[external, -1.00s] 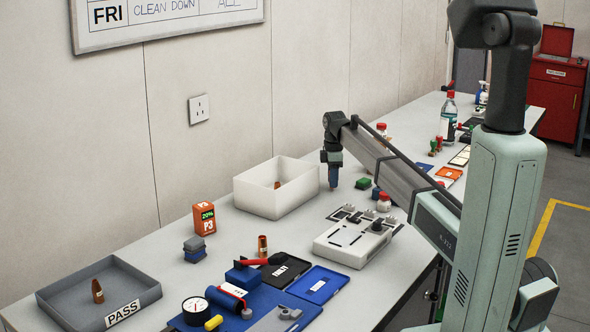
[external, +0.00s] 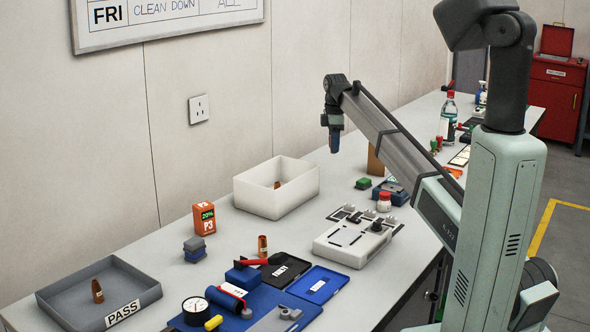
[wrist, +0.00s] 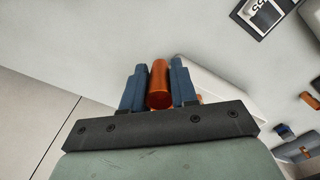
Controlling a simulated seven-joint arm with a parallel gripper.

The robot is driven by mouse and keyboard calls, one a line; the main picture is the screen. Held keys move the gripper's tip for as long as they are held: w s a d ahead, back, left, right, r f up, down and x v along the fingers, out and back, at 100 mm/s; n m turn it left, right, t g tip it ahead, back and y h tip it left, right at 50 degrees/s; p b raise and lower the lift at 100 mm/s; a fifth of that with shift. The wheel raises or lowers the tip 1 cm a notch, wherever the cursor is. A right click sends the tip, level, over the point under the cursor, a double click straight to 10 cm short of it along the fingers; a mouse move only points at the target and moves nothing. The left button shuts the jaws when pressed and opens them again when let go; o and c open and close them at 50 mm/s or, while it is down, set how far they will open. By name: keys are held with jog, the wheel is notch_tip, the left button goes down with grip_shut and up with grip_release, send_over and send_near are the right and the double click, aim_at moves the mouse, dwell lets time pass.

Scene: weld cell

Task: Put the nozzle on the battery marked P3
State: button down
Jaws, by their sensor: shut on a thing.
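My gripper (external: 334,145) is raised above the bench, right of and above the white tray. In the wrist view its blue fingers (wrist: 159,80) are shut on a copper-coloured nozzle (wrist: 159,88). In the external view I cannot make the nozzle out between the fingers. The orange battery marked P3 (external: 204,219) stands upright on the bench near the wall, left of the white tray, with a green 20% display. My gripper is well apart from it, to its right and higher. I see nothing on top of the battery.
The white tray (external: 246,199) holds another copper nozzle (external: 277,185). A grey PASS tray (external: 150,281) holds one too, and one (external: 262,246) stands on the bench. Grey-blue blocks (external: 194,249) lie beside the battery. A gauge, clamp and pale device (external: 352,243) are nearer the front.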

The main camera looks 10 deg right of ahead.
jog(key=r, duration=0.7)
jog(key=a+r, duration=0.1)
jog(key=r, duration=0.3)
jog(key=shift+s+r, duration=0.1)
jog(key=s+a, duration=0.4)
jog(key=a, duration=0.8)
jog(key=s+a, duration=0.5)
jog(key=a, duration=0.6)
jog(key=n, duration=0.1)
send_over(204, 204)
jog(key=shift+s+f, duration=0.15)
jog(key=shift+f, duration=7.5)
jog(key=c, duration=0.9)
grip_release()
jog(key=shift+f, duration=0.1)
